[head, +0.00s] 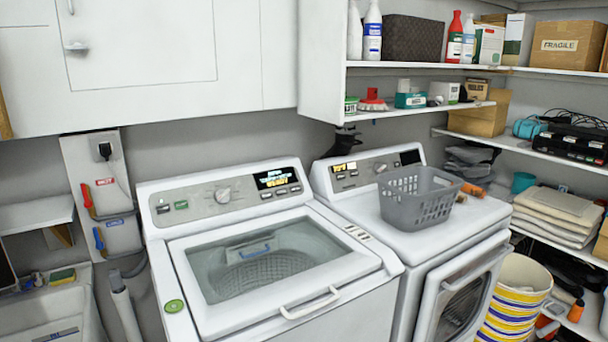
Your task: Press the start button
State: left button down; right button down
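A white top-loading washing machine (292,309) stands in the middle of the head view, its glass lid (275,262) shut. Its rear control panel (228,204) has a round knob (222,195), a lit display (271,178) and a small green-marked button (181,205) at the left. A round green mark (174,306) is on the front left of its top. A second white machine (395,247) stands to the right, with its own panel and knob (380,168). I cannot read which button is labelled start. Neither of my grippers is in view.
A grey plastic basket (418,207) sits on the right machine. White cabinets (140,50) hang above at the left. Shelves (480,69) with bottles and boxes line the right. A sink (65,310) is at the lower left, and a striped bin (515,300) at the lower right.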

aim_at(181, 204)
jog(key=i+j+z, duration=0.1)
jog(key=j+z, duration=0.2)
jog(key=j, duration=0.45)
jog(key=j+z, duration=0.3)
jog(key=j, duration=0.5)
